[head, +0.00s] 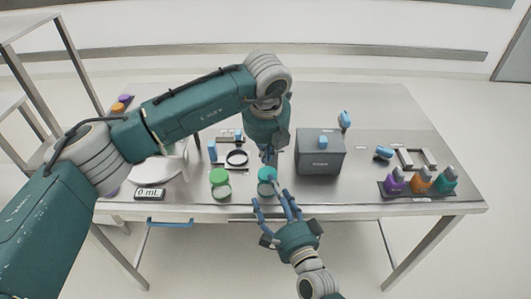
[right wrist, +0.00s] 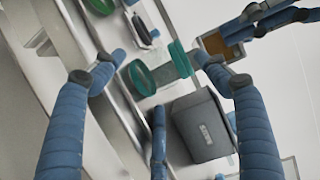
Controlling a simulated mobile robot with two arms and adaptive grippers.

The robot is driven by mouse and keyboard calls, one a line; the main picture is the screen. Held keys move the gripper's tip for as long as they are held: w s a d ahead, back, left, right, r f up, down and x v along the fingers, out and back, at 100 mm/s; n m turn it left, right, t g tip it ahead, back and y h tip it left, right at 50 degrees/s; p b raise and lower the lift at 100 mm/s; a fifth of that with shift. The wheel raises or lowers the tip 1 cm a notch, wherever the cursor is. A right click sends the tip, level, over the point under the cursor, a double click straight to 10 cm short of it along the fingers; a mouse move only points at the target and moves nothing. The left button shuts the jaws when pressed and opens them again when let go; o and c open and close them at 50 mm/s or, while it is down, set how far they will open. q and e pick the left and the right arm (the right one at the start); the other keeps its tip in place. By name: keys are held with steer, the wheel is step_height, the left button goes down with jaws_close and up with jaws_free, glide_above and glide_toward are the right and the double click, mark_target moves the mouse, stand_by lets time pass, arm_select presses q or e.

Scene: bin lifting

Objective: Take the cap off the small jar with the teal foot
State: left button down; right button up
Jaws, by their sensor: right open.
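A small jar (head: 267,187) with a teal-green top stands near the table's front edge. In the right wrist view the jar (right wrist: 159,71) shows a clear body between a green ring and a darker teal ring; I cannot tell which ring is the foot. My right gripper (head: 272,207) is open at the jar's near side. In its wrist view its fingers (right wrist: 160,72) are spread on both sides of the jar, without clear contact. My left gripper (head: 270,158) points down just above and behind the jar; its fingertips are partly hidden.
A similar green-topped jar (head: 220,178) stands to the left. A dark grey box (head: 320,158) is close on the right. Coloured bottles (head: 421,182) stand on a tray at far right. A 0 mL display (head: 150,194) sits at the left front.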

steer(key=shift+v, duration=1.5)
